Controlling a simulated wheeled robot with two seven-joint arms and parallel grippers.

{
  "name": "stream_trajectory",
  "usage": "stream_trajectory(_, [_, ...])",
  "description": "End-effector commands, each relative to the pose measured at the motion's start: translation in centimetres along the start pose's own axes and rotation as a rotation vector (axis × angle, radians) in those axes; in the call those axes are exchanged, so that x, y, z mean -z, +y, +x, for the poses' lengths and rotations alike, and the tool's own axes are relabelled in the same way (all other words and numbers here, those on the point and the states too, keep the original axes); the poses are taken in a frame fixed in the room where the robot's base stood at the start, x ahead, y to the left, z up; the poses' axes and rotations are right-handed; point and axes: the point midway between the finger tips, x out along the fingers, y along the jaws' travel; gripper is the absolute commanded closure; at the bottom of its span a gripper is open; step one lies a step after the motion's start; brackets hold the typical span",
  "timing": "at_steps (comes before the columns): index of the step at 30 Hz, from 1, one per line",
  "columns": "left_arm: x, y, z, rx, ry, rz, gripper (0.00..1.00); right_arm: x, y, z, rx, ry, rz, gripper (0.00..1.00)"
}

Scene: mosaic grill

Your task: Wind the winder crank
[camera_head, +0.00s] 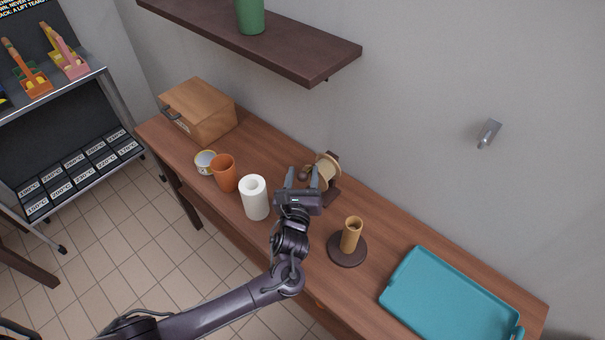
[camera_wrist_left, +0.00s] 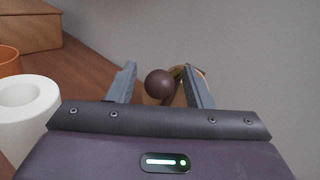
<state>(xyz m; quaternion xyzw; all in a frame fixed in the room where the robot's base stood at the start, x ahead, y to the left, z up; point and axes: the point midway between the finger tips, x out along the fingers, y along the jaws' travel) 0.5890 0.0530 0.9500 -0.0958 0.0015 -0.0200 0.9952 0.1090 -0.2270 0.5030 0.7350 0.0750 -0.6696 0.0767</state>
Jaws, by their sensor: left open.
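The winder (camera_head: 327,168) stands on the wooden table near the wall, with a pale spool and a dark base. Its crank ends in a round dark brown knob (camera_wrist_left: 160,84), which also shows small in the head view (camera_head: 304,173). My left gripper (camera_head: 302,178) is open, its fingers pointing at the winder. In the left wrist view the knob lies between the two fingers (camera_wrist_left: 162,88), with space on both sides. I cannot tell how deep it is between them. The crank arm and part of the spool are partly hidden behind the knob and right finger. My right gripper is not in view.
A white roll (camera_head: 255,199) stands just left of my gripper, beside an orange cup (camera_head: 224,174), a small tin (camera_head: 205,163) and a wooden box (camera_head: 199,111). A dark stand with a tan post (camera_head: 350,236) and a teal tray (camera_head: 447,296) are right. A shelf (camera_head: 290,42) overhangs behind.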

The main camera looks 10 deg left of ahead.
Motion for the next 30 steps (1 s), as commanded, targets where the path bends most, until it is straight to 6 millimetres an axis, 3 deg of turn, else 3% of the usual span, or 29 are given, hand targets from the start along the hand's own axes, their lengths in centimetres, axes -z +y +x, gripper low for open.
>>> stream_trajectory(8, [0.06,0.04,0.23,-0.001,0.001,-0.001,0.54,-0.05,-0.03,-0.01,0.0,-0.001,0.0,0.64])
stream_trajectory(19, [0.05,0.05,0.2,-0.001,0.001,-0.001,1.0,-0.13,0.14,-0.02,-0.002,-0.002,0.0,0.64])
stream_trajectory(30, [-0.22,0.21,0.31,-0.006,0.019,-0.028,1.0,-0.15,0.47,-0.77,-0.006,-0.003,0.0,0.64])
